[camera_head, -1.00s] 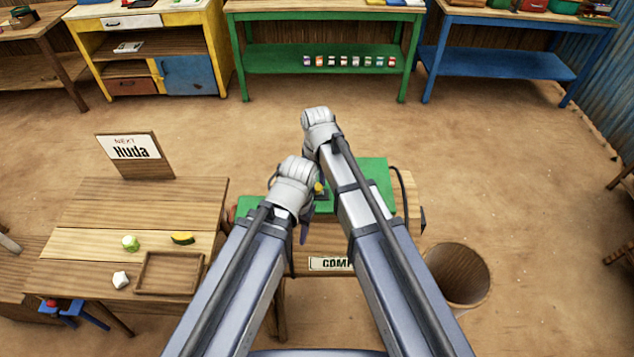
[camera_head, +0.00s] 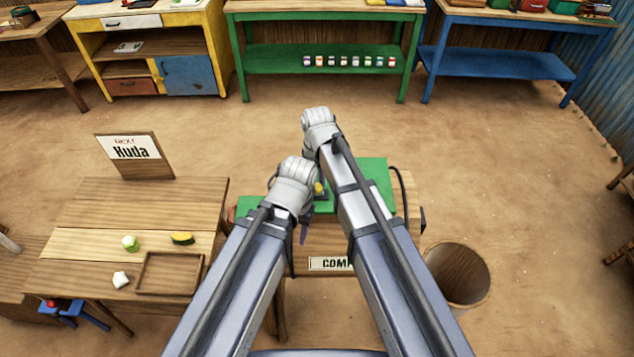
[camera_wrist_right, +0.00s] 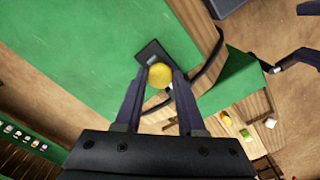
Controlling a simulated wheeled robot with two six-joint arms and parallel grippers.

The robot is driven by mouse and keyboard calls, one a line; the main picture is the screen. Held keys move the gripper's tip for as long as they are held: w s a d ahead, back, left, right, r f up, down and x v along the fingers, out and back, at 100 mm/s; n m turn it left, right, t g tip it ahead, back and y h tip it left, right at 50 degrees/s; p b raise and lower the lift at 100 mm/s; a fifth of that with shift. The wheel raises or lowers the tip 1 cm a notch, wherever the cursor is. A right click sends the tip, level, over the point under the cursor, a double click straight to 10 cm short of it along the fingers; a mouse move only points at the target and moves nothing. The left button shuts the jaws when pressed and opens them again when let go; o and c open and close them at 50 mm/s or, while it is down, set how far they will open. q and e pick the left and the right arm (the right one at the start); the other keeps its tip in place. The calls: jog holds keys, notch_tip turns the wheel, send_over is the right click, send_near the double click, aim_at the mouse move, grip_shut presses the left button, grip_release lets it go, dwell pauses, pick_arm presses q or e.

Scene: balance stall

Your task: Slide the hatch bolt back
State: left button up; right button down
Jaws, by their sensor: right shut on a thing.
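A yellow round knob (camera_wrist_right: 160,75) stands at a small dark plate (camera_wrist_right: 152,55) on the green board (camera_wrist_right: 90,50); I take it for the hatch bolt's knob. My right gripper (camera_wrist_right: 158,88) has its two dark fingers closed on either side of the knob, touching it. In the head view the knob (camera_head: 319,188) shows small between my arms, over the green board (camera_head: 375,175). The right fingers are mostly hidden there by my arm. One dark finger of my left gripper (camera_head: 303,235) points down at the board's front. In the wrist view the left fingers (camera_wrist_right: 290,40) look spread and empty.
A black cable (camera_head: 401,190) curves at the board's right side. A round wooden bin (camera_head: 457,273) stands right of the stall. A wooden table (camera_head: 85,205) at left holds a tray (camera_head: 168,290) and small items. The sandy floor behind is clear.

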aim_at(329, 195)
jog(key=d, duration=0.3)
jog(key=shift+d, duration=0.25)
jog(key=shift+a, duration=0.1)
jog(key=c, duration=1)
grip_release()
jog(key=o, duration=0.5)
notch_tip(329, 195, up, 8)
jog(key=p, duration=0.7)
jog(key=shift+p, duration=0.4)
